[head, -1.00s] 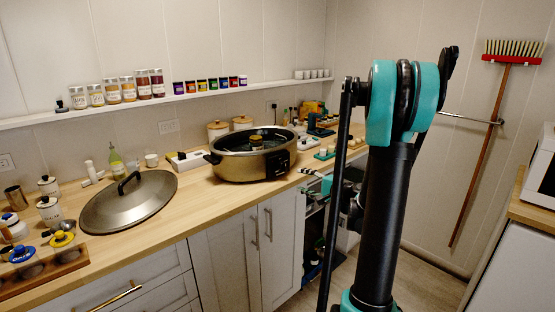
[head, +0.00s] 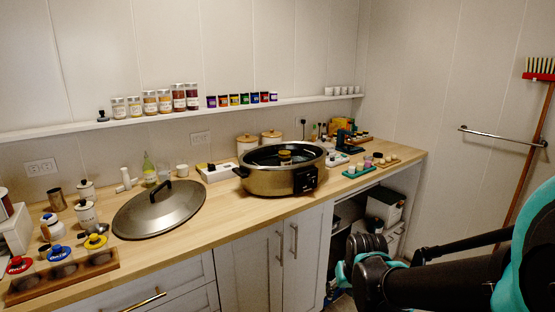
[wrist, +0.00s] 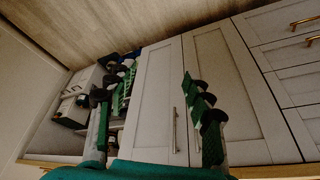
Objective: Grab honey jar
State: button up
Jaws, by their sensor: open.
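A small jar with a golden lid and dark amber contents (head: 285,157) stands inside the wide bronze slow cooker (head: 262,183) on the counter in the head view. It may be the honey jar; no label on it can be read. My gripper shows in the wrist view (wrist: 148,92), its two green-padded fingers spread wide with nothing between them. It faces the grey cabinet doors (wrist: 212,80), well away from the jar.
The cooker's domed lid (head: 160,207) lies on the counter to its left. Labelled jars (head: 157,103) and small colourful pots (head: 241,99) line the wall shelf. Two wood-lidded canisters (head: 259,142) stand behind the cooker. A wooden holder (head: 64,277) sits at front left.

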aim_at(284, 158)
jog(key=i+l+u, duration=0.2)
jog(key=i+l, duration=0.15)
jog(key=i+l+u, duration=0.25)
jog(key=l, duration=0.25)
